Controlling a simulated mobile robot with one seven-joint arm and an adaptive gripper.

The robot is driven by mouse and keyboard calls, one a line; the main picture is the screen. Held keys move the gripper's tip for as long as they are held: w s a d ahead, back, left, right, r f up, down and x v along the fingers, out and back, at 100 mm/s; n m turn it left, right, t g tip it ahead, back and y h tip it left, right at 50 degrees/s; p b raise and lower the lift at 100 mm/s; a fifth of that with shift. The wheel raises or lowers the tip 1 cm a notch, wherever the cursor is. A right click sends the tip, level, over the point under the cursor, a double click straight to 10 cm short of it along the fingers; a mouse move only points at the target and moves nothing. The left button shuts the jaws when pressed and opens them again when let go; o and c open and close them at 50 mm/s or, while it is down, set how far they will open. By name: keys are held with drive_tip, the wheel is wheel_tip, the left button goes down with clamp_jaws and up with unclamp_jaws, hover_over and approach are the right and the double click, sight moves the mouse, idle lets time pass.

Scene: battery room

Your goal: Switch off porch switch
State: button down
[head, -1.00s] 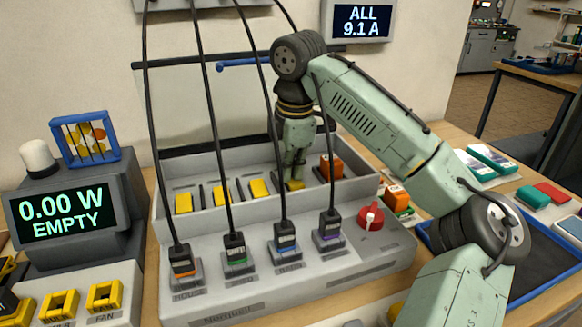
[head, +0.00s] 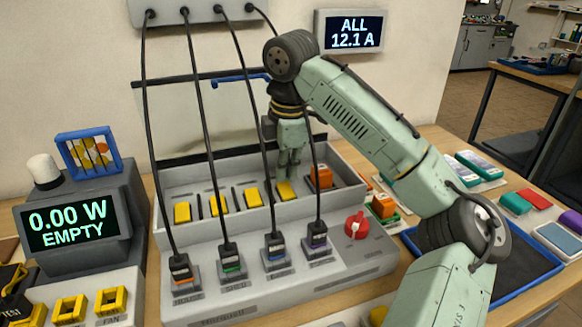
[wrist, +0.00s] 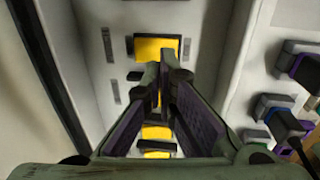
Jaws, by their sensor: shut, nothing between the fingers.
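Several yellow switches stand in a row in the open grey box. My gripper (head: 289,174) is shut and empty, pointing down at the rightmost yellow switch (head: 286,191). In the wrist view my fingertips (wrist: 163,76) sit just at the edge of that yellow switch (wrist: 157,48); I cannot tell whether they touch it. Other yellow switches (head: 253,197) lie to its left. Below the row, plugs with coloured bands stand on the sloping panel, the purple-banded one (head: 317,240) at the right. The labels I can make out include HOUSE; I cannot read which is porch.
An orange block (head: 321,177) is in the box right of my gripper. A red knob (head: 357,225) is on the panel. Black cables hang in front of the box. The wall display (head: 353,33) reads ALL 12.1 A. A meter (head: 67,220) reads 0.00 W EMPTY.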

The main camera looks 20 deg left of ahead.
wheel_tip(320, 180, up, 10)
drive_tip(key=s+b, duration=0.1)
drive_tip(key=shift+d, duration=0.4)
drive_tip(key=shift+d, duration=0.1)
